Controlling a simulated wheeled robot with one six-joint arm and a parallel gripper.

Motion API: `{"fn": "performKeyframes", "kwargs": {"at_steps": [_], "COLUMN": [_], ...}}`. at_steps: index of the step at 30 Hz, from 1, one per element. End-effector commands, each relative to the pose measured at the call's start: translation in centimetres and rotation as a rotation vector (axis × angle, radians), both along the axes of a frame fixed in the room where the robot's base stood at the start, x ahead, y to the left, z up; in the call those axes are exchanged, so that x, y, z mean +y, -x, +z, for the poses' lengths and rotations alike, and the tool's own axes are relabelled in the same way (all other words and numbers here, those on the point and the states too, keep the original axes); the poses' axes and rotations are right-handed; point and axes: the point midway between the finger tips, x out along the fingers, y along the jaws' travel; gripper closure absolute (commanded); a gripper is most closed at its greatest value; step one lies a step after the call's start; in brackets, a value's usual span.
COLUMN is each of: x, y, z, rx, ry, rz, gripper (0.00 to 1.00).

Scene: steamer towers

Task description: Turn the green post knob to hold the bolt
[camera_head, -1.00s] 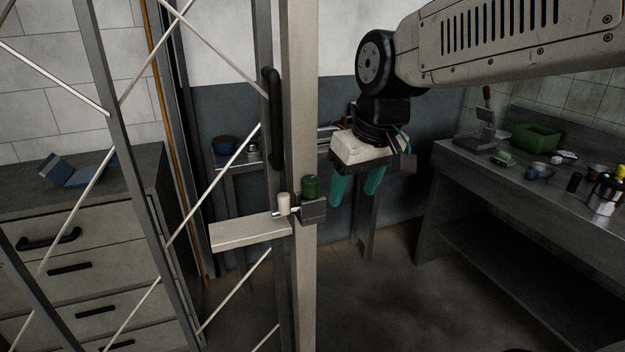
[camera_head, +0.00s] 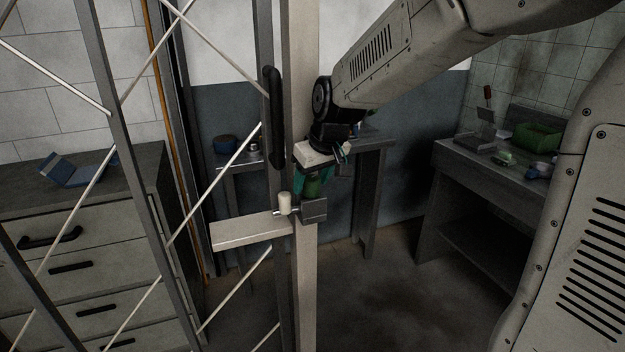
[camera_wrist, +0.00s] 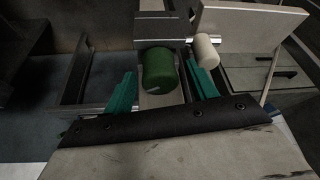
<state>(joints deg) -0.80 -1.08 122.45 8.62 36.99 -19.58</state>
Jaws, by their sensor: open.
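The green post knob (camera_head: 312,186) stands upright on a dark block (camera_head: 313,210) fixed to the pale post. In the wrist view the green knob (camera_wrist: 159,70) lies between the two teal fingers of my gripper (camera_wrist: 162,90), with a gap on the left side. The right finger is close to it; I cannot tell whether it touches. My gripper (camera_head: 312,180) is open over the knob in the head view. The bolt (camera_head: 293,211) is a metal rod at the block, with a cream knob (camera_head: 284,203) on it. The cream knob (camera_wrist: 205,50) is right of my right finger.
A flat pale plate (camera_head: 245,233) juts left. A workbench (camera_head: 450,170) is at right. The floor between is clear.

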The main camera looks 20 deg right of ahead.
Motion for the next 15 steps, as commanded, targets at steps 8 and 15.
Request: {"fn": "performKeyframes", "kwargs": {"at_steps": [8, 15], "x": [0.03, 0.02], "y": [-0.06, -0.05], "z": [-0.22, -0.21], "rx": [0.0, 0.0], "ry": [0.0, 0.0], "rz": [0.0, 0.0], "gripper": [0.43, 0.88]}}
